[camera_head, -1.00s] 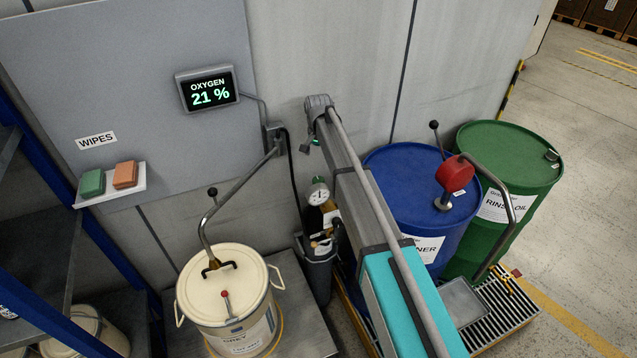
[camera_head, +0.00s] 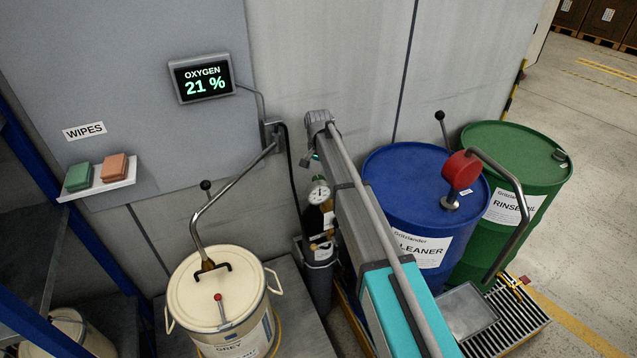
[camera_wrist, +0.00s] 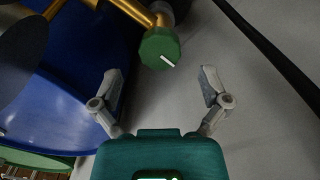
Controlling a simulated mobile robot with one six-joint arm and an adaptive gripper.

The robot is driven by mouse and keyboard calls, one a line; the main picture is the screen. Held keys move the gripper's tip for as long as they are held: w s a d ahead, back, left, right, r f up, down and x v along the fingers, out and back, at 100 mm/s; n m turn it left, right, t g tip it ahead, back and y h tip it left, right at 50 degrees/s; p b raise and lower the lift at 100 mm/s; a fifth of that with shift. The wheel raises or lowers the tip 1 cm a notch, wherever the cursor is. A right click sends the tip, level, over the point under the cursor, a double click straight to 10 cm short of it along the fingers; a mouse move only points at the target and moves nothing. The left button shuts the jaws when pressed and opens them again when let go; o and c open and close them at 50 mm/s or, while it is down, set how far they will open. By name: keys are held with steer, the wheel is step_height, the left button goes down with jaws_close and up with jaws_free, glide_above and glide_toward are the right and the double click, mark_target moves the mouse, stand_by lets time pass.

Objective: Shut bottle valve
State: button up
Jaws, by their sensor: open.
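The bottle valve's green knob (camera_wrist: 160,48), with a white mark on its face, shows at the top of the wrist view. It sits on a brass-coloured fitting (camera_wrist: 133,10). My gripper (camera_wrist: 161,73) is open, one finger on either side below the knob, with nothing between the fingertips. The knob appears just beyond the fingertips; contact does not show. In the head view the dark gas bottle (camera_head: 314,221) stands upright in a grey holder (camera_head: 318,276) against the wall, with a round gauge (camera_head: 319,193) on it. My arm partly hides the bottle's top there.
A blue drum (camera_head: 400,190) stands right of the bottle, with a green drum (camera_head: 520,150) beyond it. A cream pail (camera_head: 215,290) with a bent pipe stands at the left. The wall display (camera_head: 203,78) reads oxygen 21 %. A dark hose (camera_wrist: 270,50) crosses the wrist view's right side.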

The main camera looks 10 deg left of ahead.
mark_target(318, 179)
steer(key=shift+f+b, duration=1.3)
steer(key=shift+f, duration=0.35)
steer(key=c, duration=1.2)
steer(key=shift+o, duration=0.2)
steer(key=shift+n, duration=0.3)
steer(key=o, duration=1.2)
steer(key=shift+c, duration=0.2)
